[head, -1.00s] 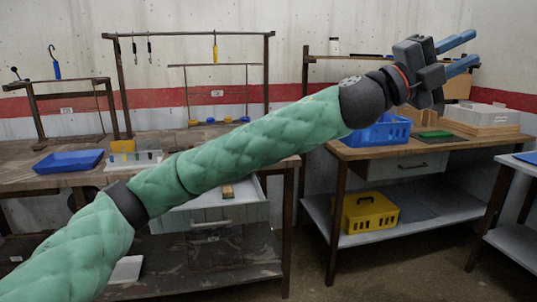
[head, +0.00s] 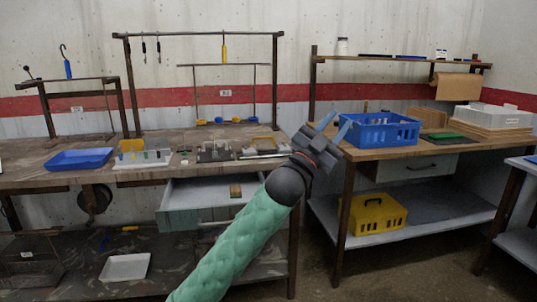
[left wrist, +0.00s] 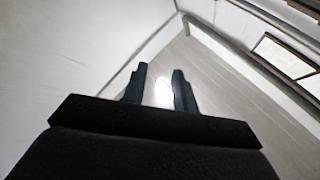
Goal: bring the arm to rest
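My left gripper (head: 334,126) is in the middle of the head view, at the end of the green padded arm (head: 240,240). Its blue fingers point up and stand apart, with nothing between them. It appears in front of the gap between the two benches, overlapping the left edge of the blue crate in the picture. In the left wrist view the fingers (left wrist: 160,85) are apart and empty, with wall and ceiling behind them. My right gripper is not in view.
A blue crate (head: 380,132) stands on the right bench, with a yellow box (head: 378,215) on the shelf below. The left bench carries a blue tray (head: 80,160) and small fixtures. A drawer (head: 185,218) below it is open. A rack rail (head: 200,34) rises behind.

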